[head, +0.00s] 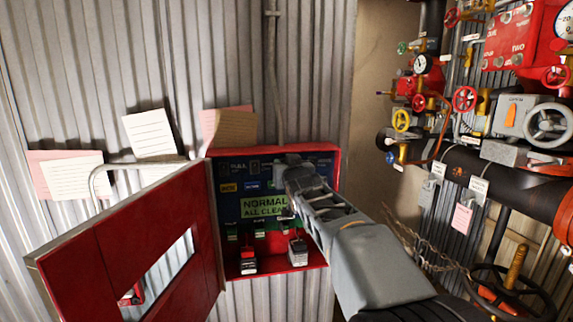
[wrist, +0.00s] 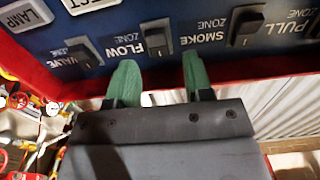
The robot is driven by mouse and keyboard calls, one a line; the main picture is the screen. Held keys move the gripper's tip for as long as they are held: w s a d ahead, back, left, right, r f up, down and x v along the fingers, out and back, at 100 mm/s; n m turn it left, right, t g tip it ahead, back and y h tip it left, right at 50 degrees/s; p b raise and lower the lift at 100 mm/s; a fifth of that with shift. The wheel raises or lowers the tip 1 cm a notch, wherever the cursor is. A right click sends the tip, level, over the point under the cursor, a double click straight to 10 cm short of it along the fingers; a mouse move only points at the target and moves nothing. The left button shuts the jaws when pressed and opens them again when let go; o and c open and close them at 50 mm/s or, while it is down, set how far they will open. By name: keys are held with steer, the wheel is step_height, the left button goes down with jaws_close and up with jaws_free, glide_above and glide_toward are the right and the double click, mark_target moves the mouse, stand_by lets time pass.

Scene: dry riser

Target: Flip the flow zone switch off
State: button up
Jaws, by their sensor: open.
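The flow zone switch (wrist: 157,38) is a small dark rocker on the blue panel. Its label is just to its left in the wrist view. My open gripper (wrist: 159,72) has two green fingertips, set apart and empty, at the panel's red edge. The switch lies between their lines, a little beyond the tips, with no clear contact. In the head view my gripper (head: 292,165) is at the upper part of the open red panel box (head: 331,205) and hides the switch there. Which way the switch is set is unclear.
The valve zone switch (wrist: 83,53) and smoke zone switch (wrist: 245,27) flank the flow switch closely. The box's red door (head: 110,235) stands open at left. A display (head: 263,207) reads normal, all clear.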

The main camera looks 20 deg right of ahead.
steer(key=shift+w+d, duration=0.2)
steer(key=shift+w, duration=0.75)
